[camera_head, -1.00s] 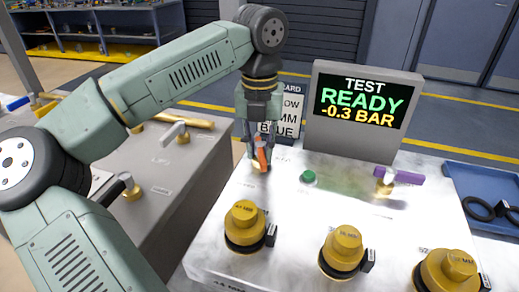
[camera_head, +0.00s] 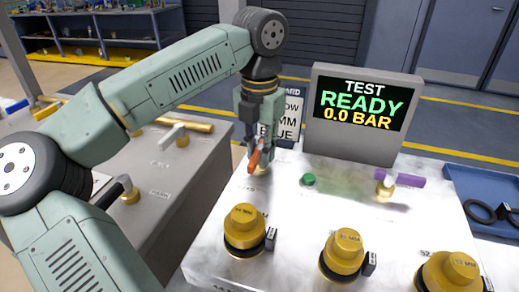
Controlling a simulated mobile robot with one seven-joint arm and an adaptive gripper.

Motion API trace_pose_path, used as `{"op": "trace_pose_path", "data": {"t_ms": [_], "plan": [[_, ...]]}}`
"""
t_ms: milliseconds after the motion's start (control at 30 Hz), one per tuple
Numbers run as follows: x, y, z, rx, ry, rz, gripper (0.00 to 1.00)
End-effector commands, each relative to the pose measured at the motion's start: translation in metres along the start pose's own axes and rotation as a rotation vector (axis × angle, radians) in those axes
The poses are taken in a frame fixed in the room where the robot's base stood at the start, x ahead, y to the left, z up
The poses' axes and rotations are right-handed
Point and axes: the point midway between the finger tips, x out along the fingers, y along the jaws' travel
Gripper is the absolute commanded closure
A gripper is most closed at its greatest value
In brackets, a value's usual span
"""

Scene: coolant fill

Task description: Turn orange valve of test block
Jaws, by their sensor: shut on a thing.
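The orange valve (camera_head: 254,160) stands at the back left of the metal test block (camera_head: 300,215); its orange handle is on a small brass body. My gripper (camera_head: 257,150) points down over it and is shut on the orange handle. The fingers hide part of the handle. The test block's screen (camera_head: 358,105) reads TEST READY, 0.0 BAR. A green button (camera_head: 308,180) sits right of the valve. A purple-handled valve (camera_head: 399,180) stands at the back right of the block.
Several brass fittings with black rings, such as this one (camera_head: 245,228), line the block's front. A grey bench (camera_head: 165,190) with a grey-handled valve stands left. A blue tray (camera_head: 482,195) with black rings lies right. A sign (camera_head: 290,108) stands behind my gripper.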

Motion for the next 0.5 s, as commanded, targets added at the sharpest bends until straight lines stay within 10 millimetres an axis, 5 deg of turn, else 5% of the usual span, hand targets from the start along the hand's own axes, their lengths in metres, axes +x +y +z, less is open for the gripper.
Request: {"op": "trace_pose_path", "data": {"t_ms": [200, 233, 500], "plan": [[-0.0003, 0.0, 0.0, -0.001, 0.0, 0.0, 1.0], [-0.0003, 0.0, 0.0, -0.001, 0.0, 0.0, 0.77], [-0.0002, 0.0, 0.0, -0.002, 0.0, 0.0, 0.59]]}}
